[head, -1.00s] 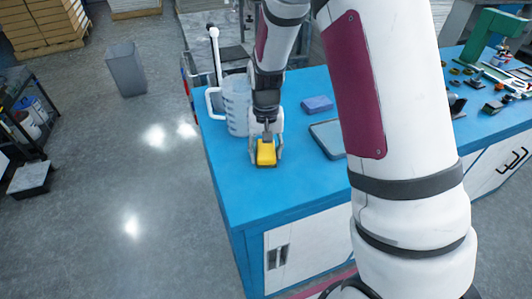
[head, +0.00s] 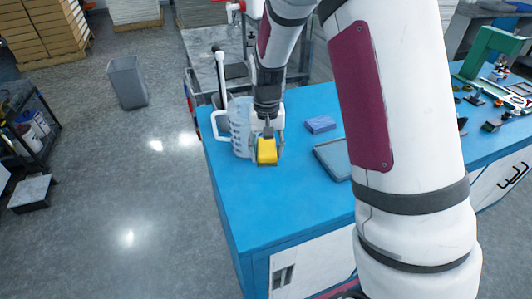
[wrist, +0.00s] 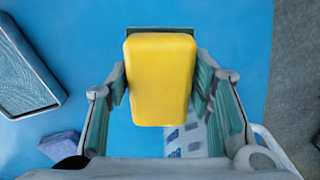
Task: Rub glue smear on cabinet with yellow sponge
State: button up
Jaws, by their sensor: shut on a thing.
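My gripper (head: 267,148) is shut on the yellow sponge (head: 267,151), in front of a measuring jug. In the wrist view the sponge (wrist: 160,80) sits between the two green-padded fingers, its broad face toward the camera. The cabinet (head: 240,205) has a blue top and a white front door. The sponge appears to be held above the blue top; I cannot tell the exact gap. No glue smear can be made out on the visible parts of the cabinet.
The clear measuring jug (head: 241,128) stands close behind and left of my gripper. A blue block (head: 320,124) and a grey-rimmed tray (head: 335,158) lie to the right. The blue top is clear toward the front left. A grey bin (head: 128,82) stands on the floor.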

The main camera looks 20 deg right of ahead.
jog(key=shift+r+p, duration=0.6)
jog(key=shift+r, duration=0.6)
